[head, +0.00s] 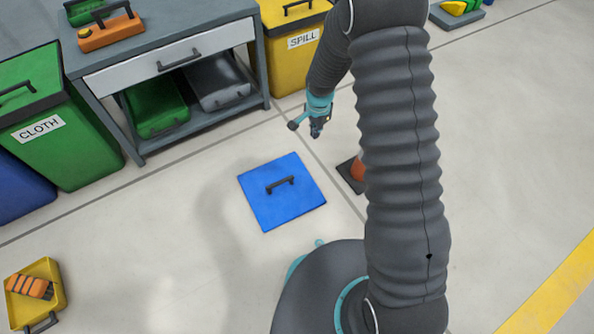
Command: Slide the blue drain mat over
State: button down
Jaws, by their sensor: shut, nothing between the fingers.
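The blue drain mat (263,207) lies flat on the pale floor near the middle of the head view. It is square, with a dark raised handle (281,184) on its top. My gripper (316,132) hangs from my arm above and to the right of the mat in the picture, apart from it. The gripper is shut and empty, and looks small at this distance. Nothing covers the mat.
An orange cone (358,169) on a dark base stands right of the mat, partly behind my arm. A grey workbench (138,145), a green CLOTH bin (62,140) and a yellow SPILL bin (290,66) line the back. A yellow tray (57,288) lies front left. Floor left of the mat is clear.

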jog(key=m, duration=0.2)
send_over(297, 181)
jog(key=w+d, duration=0.2)
jog(key=d, duration=0.1)
notch_tip(297, 181, down, 12)
jog(key=shift+g, duration=0.4)
jog(key=f, duration=0.9)
jog(key=shift+w+d+f, duration=0.15)
jog(key=shift+d, duration=0.05)
jog(key=shift+s+a, duration=0.7)
jog(key=shift+a, duration=0.3)
jog(key=shift+s+a, duration=0.4)
jog(key=shift+a, duration=0.2)
jog(key=shift+s+a, duration=0.1)
